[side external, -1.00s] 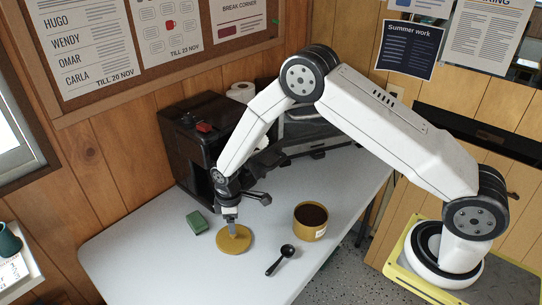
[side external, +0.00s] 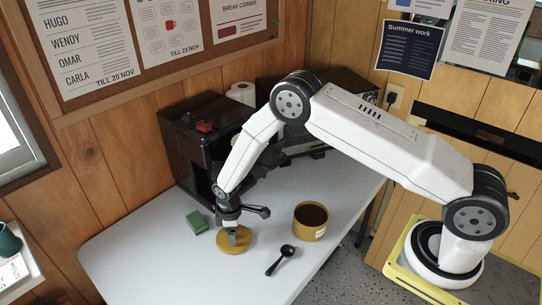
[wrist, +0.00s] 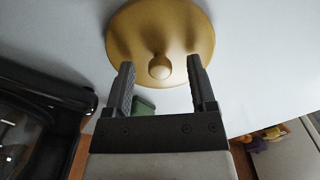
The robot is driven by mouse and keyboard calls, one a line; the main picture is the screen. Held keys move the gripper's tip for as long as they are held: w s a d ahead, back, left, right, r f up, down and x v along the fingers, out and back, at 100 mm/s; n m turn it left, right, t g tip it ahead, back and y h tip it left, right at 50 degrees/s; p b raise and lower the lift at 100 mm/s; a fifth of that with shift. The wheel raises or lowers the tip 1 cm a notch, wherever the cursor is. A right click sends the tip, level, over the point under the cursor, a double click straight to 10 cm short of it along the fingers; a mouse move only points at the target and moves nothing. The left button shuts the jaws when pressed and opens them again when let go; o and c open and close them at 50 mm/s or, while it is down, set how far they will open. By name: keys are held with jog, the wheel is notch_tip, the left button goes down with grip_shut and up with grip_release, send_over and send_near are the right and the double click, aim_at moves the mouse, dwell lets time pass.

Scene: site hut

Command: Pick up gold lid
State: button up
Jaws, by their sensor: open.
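The gold lid (side external: 236,246) lies flat on the pale table near its left part. It also fills the upper middle of the wrist view (wrist: 160,28), with its round knob (wrist: 159,67) near its centre. My gripper (side external: 233,236) points down over the lid. In the wrist view its two dark fingers (wrist: 160,72) are open, one on each side of the knob. I cannot tell whether they touch the lid. A gold canister (side external: 311,222) with dark contents stands open to the right of the lid.
A black spoon (side external: 280,259) lies in front of the canister. A green sponge (side external: 197,222) is left of the lid. A dark coffee machine (side external: 197,146) stands behind. The table's front left (side external: 165,268) is clear.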

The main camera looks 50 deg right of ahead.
dwell(0.4)
grip_shut()
jog(key=shift+r, duration=0.1)
notch_tip(320, 180, up, 18)
dwell(1.0)
jog(key=shift+s, duration=0.1)
dwell(0.5)
